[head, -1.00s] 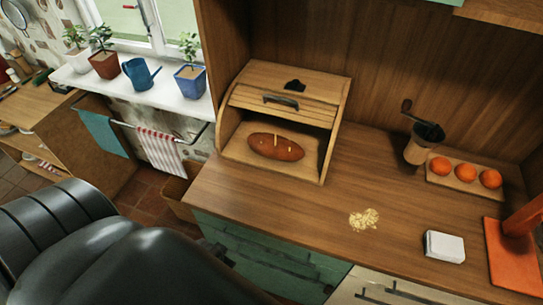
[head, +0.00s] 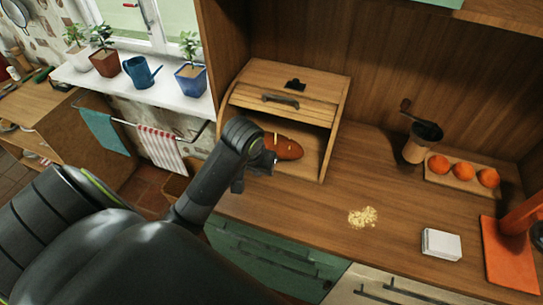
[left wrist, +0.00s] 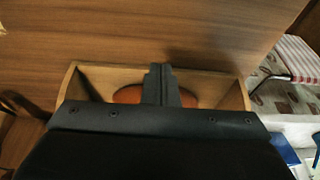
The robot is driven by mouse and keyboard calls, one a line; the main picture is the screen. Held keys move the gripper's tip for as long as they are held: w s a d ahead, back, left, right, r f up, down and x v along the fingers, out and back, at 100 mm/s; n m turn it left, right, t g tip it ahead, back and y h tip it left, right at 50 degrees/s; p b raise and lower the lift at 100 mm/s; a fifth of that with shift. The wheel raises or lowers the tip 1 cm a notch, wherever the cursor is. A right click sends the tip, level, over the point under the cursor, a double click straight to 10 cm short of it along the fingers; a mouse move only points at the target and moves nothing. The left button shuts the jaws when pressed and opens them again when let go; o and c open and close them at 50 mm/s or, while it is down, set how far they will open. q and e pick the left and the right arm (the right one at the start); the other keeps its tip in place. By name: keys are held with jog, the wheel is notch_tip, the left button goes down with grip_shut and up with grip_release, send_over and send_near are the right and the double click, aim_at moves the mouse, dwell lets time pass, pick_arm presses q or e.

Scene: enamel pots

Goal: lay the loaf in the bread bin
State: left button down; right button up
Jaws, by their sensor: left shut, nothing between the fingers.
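The brown loaf (head: 288,147) lies on the floor of the wooden bread bin (head: 332,152), whose slatted lid is up and front open. My left gripper (head: 264,163) is at the front of the bin and covers the loaf's left part in the head view. In the left wrist view the shut fingers (left wrist: 160,82) hold nothing and stand in front of the loaf (left wrist: 127,95), hiding its middle. The bin (left wrist: 90,72) shows around them. I cannot tell whether the fingers touch the loaf. My right gripper is not in view.
Crumbs (head: 362,216) and a white box (head: 441,244) lie on the counter. A coffee grinder (head: 416,148) and a board with oranges (head: 463,175) stand at the back right. An orange board (head: 505,265) is at the right edge.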

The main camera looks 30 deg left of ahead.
aim_at(275, 145)
pick_arm(q)
jog(key=w+r, duration=0.3)
jog(key=w, duration=0.1)
jog(key=shift+n, duration=0.3)
jog(key=b+x, duration=0.6)
jog(key=b, duration=0.1)
jog(key=b+x, duration=0.4)
jog(key=shift+s+f, duration=0.15)
jog(key=shift+s, duration=0.15)
jog(key=shift+w+a+f+b, duration=0.15)
jog(key=shift+w+b, duration=0.2)
jog(key=shift+b, duration=0.15)
jog(key=shift+w+a+r, duration=0.1)
jog(key=shift+w+a, duration=0.05)
jog(key=shift+w, duration=0.4)
jog(key=shift+w+a+r, duration=0.15)
jog(key=shift+w, duration=0.35)
jog(key=shift+w+a, duration=0.2)
jog(key=shift+w, duration=0.35)
